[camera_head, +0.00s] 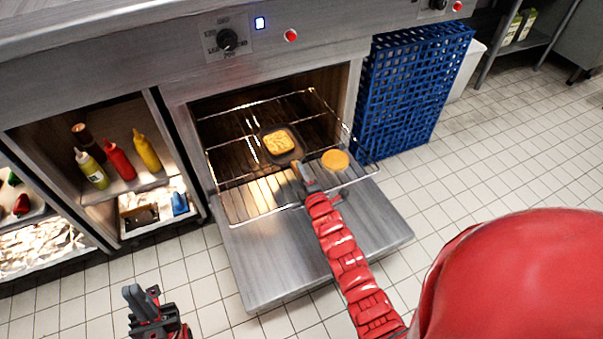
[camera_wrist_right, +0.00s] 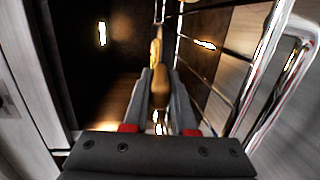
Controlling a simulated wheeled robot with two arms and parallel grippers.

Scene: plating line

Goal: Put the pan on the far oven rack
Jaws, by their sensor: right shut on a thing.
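The pan (camera_head: 297,154) is dark and squarish, with a yellow food slab (camera_head: 279,142) in it. In the head view it is inside the open oven, over the wire rack (camera_head: 245,205); I cannot tell whether it touches the wires. My right gripper (camera_head: 303,172) reaches in from the front at the pan's near side. In the right wrist view the right gripper (camera_wrist_right: 161,78) is shut on a narrow brownish part, which looks like the pan's handle. The pan's body is mostly hidden there. My left gripper (camera_head: 143,298) is low at the left, away from the oven, seemingly empty.
A round orange-brown item (camera_head: 335,160) is on the rack's right side. The oven door (camera_head: 275,265) is folded down. Left of the oven, sauce bottles (camera_head: 119,160) stand on a shelf. Blue crates (camera_head: 405,90) stand right of the oven. Tiled floor is clear.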

